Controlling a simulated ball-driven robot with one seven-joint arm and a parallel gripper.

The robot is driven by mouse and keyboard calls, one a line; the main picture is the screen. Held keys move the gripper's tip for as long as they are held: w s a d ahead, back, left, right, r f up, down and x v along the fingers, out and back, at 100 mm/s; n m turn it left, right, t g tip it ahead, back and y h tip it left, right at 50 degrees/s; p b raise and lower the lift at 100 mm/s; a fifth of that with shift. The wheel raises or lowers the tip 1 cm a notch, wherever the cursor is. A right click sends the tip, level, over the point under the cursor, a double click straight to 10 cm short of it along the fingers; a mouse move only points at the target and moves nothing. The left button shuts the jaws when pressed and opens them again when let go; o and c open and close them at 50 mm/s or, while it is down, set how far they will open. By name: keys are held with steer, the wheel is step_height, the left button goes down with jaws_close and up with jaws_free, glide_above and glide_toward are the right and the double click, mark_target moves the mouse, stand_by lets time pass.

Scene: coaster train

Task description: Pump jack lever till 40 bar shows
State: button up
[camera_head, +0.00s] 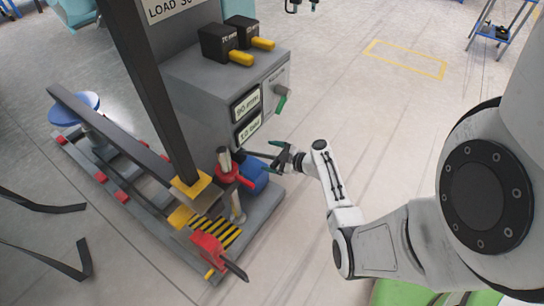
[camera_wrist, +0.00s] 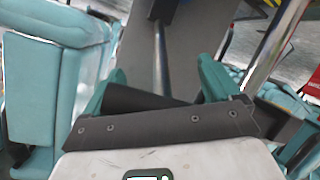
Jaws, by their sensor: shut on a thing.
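The jack lever (camera_head: 258,154) is a thin dark bar running from the red-and-blue jack (camera_head: 228,168) towards my gripper (camera_head: 281,156). In the wrist view its black grip (camera_wrist: 140,98) lies between the green fingers of my gripper (camera_wrist: 158,88), and its metal rod (camera_wrist: 160,58) leads away. My gripper is shut on the lever's end. The readout panel has two displays. The upper display (camera_head: 247,103) shows a value in mm. The lower display (camera_head: 249,129) seems to show a low bar value, but its digits are too small to read surely.
A grey cabinet (camera_head: 190,85) carries two black boxes with yellow handles (camera_head: 240,58). A green-handled valve (camera_head: 281,100) sticks out of its side. A red clamp (camera_head: 207,247) and a yellow-black striped plate (camera_head: 215,232) lie at the base frame's front. Floor to the right is open.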

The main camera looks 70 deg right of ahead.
steer(key=c, duration=0.4)
steer(key=b, duration=0.1)
steer(key=f+b, duration=0.1)
steer(key=b, duration=0.1)
steer(key=shift+s+a+f, duration=0.15)
steer(key=shift+s+f, duration=0.15)
steer(key=shift+c, duration=0.4)
steer(key=o, duration=1.3)
steer(key=shift+c, duration=0.2)
steer(key=shift+r, duration=0.1)
steer(key=shift+s+r, duration=0.1)
steer(key=shift+s, duration=0.15)
steer(key=p+v, duration=0.3)
steer(key=v, duration=0.7)
steer(key=shift+s, duration=0.2)
